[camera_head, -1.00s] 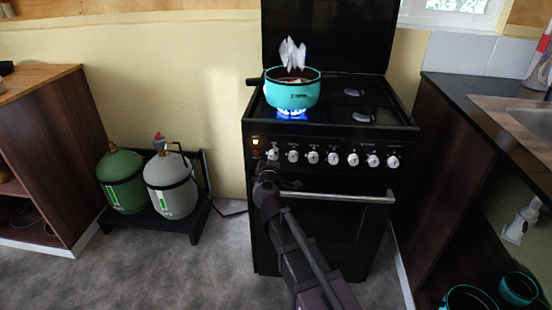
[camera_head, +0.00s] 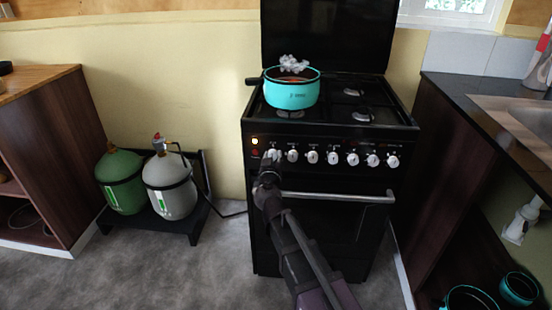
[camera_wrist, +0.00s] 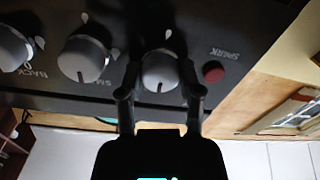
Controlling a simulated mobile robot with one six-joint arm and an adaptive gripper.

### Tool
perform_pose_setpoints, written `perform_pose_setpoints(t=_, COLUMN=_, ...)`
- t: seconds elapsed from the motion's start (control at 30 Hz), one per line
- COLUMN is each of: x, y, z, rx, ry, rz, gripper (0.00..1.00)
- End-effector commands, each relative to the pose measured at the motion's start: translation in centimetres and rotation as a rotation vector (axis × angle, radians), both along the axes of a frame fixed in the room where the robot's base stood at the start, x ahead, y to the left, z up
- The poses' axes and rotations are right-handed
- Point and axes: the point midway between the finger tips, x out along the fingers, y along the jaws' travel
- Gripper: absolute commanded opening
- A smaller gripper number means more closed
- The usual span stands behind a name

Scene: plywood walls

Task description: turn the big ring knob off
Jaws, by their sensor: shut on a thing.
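The big ring knob is apparently the leftmost white knob (camera_head: 272,155) on the stove front. It also shows in the wrist view as the knob (camera_wrist: 160,70) beside the red SPARK button; its own label is hidden. My gripper (camera_head: 270,167) is at this knob. In the wrist view the two fingers of my gripper (camera_wrist: 160,82) are shut on it, one on each side. The knob's dark line points down in that view, towards my gripper.
Several other white knobs run to the right, including the neighbouring knob (camera_wrist: 84,57). The oven handle (camera_head: 335,197) crosses the door below. A green gas bottle (camera_head: 122,182) and a grey one (camera_head: 170,184) stand at left. A dark counter (camera_head: 480,105) is at right.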

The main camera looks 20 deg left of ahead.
Motion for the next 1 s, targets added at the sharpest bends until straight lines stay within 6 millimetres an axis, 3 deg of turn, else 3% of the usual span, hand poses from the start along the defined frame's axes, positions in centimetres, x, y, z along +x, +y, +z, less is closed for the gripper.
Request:
perform_pose_setpoints(t=0.3, x=0.21, y=-0.14, z=0.04, rx=0.102, ry=0.023, rz=-0.006, gripper=0.0)
perform_pose_setpoints(t=0.7, x=0.19, y=-0.12, z=0.04, rx=0.112, ry=0.026, rz=-0.006, gripper=0.0)
perform_pose_setpoints(t=0.73, x=0.19, y=-0.11, z=0.04, rx=0.112, ry=0.026, rz=-0.006, gripper=0.5)
perform_pose_setpoints(t=0.8, x=0.18, y=-0.1, z=0.03, rx=0.111, ry=0.026, rz=-0.005, gripper=0.71)
perform_pose_setpoints(t=0.83, x=0.15, y=-0.1, z=0.03, rx=0.111, ry=0.026, rz=-0.005, gripper=0.8)
perform_pose_setpoints(t=1.0, x=0.06, y=-0.04, z=0.02, rx=0.111, ry=0.027, rz=-0.002, gripper=0.81)
